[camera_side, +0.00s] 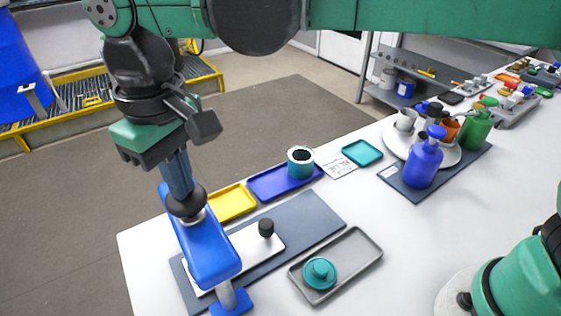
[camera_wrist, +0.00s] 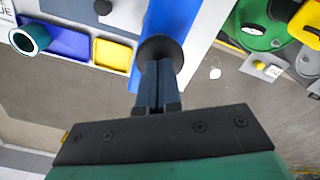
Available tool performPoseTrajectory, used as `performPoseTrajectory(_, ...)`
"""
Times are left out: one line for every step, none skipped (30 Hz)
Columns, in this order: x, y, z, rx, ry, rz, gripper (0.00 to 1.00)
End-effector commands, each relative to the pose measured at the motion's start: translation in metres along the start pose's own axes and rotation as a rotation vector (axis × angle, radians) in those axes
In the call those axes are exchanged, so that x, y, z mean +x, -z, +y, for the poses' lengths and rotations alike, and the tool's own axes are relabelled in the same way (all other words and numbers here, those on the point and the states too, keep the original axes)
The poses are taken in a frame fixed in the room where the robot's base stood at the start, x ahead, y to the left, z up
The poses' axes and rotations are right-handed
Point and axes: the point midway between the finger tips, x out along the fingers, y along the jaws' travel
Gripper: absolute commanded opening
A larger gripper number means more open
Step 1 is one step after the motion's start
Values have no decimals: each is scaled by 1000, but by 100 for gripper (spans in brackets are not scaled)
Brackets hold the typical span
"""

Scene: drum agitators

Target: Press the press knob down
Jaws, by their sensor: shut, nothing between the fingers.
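The press knob (camera_side: 187,205) is a black ball on a short silver collar, on top of the blue press arm (camera_side: 210,252) at the front left of the table. The knob also shows in the wrist view (camera_wrist: 162,46), just beyond my fingertips. My gripper (camera_side: 182,191) points down with its fingers shut together and empty. The fingertips are right at the top of the knob and look in contact with it. A silver post (camera_side: 227,295) stands below the near end of the press arm. The wrist view shows my closed fingers (camera_wrist: 159,64) over the knob's near edge.
A white plate with a smaller black knob (camera_side: 266,228) lies on a dark mat beside the press. A grey tray (camera_side: 360,262) holds a teal lid (camera_side: 320,272). Yellow (camera_side: 232,204) and blue (camera_side: 268,184) trays sit behind. Bottles (camera_side: 423,163) stand farther right.

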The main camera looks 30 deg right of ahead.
Motion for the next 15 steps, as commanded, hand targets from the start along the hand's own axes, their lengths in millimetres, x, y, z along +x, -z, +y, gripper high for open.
performPoseTrajectory(0,0,0,0,0,0,0)
performPoseTrajectory(0,0,0,0,0,0,0)
performPoseTrajectory(1,0,0,0,0,0,0)
performPoseTrajectory(2,0,0,0,0,0,0)
performPoseTrajectory(3,0,0,0,0,0,0)
performPoseTrajectory(5,0,0,0,0,0,0)
performPoseTrajectory(6,0,0,0,0,0,0)
performPoseTrajectory(7,0,0,0,0,0,0)
performPoseTrajectory(9,0,0,0,0,0,0)
performPoseTrajectory(9,0,0,0,0,0,0)
performPoseTrajectory(9,0,0,0,0,0,0)
performPoseTrajectory(9,0,0,0,0,0,0)
performPoseTrajectory(9,0,0,0,0,0,0)
performPoseTrajectory(9,0,0,0,0,0,0)
performPoseTrajectory(9,0,0,0,0,0,0)
